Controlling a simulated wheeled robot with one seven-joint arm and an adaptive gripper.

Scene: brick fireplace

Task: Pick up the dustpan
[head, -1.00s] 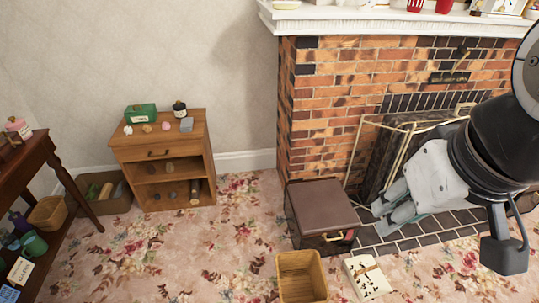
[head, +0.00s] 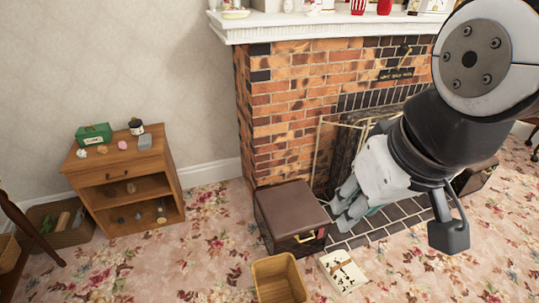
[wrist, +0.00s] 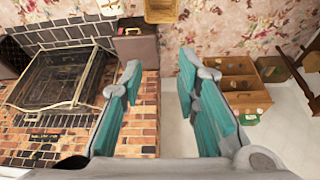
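I cannot make out a dustpan in either view. My gripper (head: 346,207) is raised in front of the brick fireplace, seen past my arm in the head view. In the wrist view its two teal-padded fingers (wrist: 160,62) stand apart with nothing between them. In the head view the gripper overlaps the hearth and the right side of the brown box, and my arm hides part of the firebox.
A brown box (head: 288,206) stands by the hearth. A wooden bin (head: 262,270) and a white book (head: 343,271) lie before it. A wooden cabinet (head: 165,170) stands left, beside a low crate (head: 42,238). Flowered carpet between cabinet and box is clear.

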